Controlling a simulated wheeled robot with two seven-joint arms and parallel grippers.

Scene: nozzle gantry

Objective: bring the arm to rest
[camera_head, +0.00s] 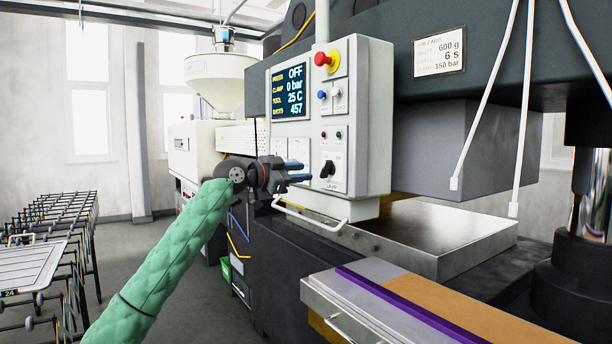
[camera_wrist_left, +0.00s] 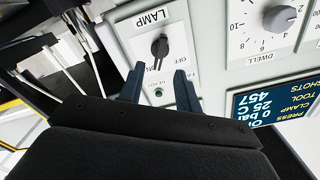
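My left arm comes in from the lower left in a green quilted sleeve. My left gripper (camera_head: 297,173) is in front of the grey control panel (camera_head: 300,131), near its lower edge, with its two blue fingers apart and nothing between them. In the left wrist view the gripper (camera_wrist_left: 159,72) points at the panel, and the black LAMP knob (camera_wrist_left: 160,46) shows just past the fingertips, apart from them. The same knob (camera_head: 327,169) is right of the fingers in the head view. I cannot tell the knob's setting. My right gripper is not in view.
The panel has a display (camera_head: 288,92) reading press OFF, a red stop button (camera_head: 326,59) and a white handle rail (camera_head: 310,219) below. White cables (camera_head: 488,95) hang at the right.

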